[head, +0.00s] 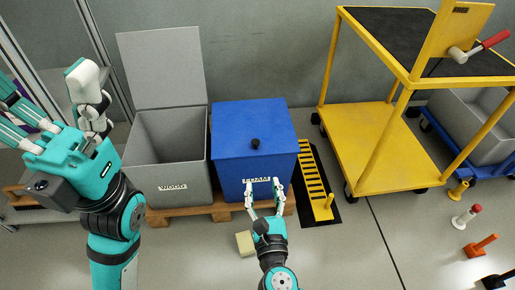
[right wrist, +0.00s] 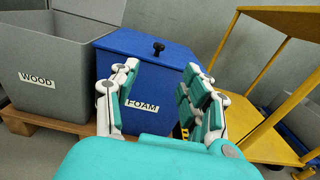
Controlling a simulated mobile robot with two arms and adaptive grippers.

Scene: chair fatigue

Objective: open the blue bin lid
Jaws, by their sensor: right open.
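The blue bin (head: 230,172) stands against the wall with its blue lid (head: 255,122) shut flat on top. A black knob (head: 255,143) sits on the lid near its front edge. In the right wrist view the lid (right wrist: 135,42), its knob (right wrist: 158,47) and a FOAM label (right wrist: 142,106) show. My right gripper (head: 264,185) is open and empty in front of the bin, apart from the knob in the picture, its fingers partly covering the label in the head view. My left gripper (head: 52,100) is spread open at the left, in front of the grey bin's left side.
A grey WOOD bin (head: 168,145) with its lid raised stands left of the blue bin, on a wooden pallet (head: 190,212). A yellow cart (head: 375,165) and a black-yellow ramp strip (head: 311,175) are at the right. A small tan block (head: 245,243) lies on the floor.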

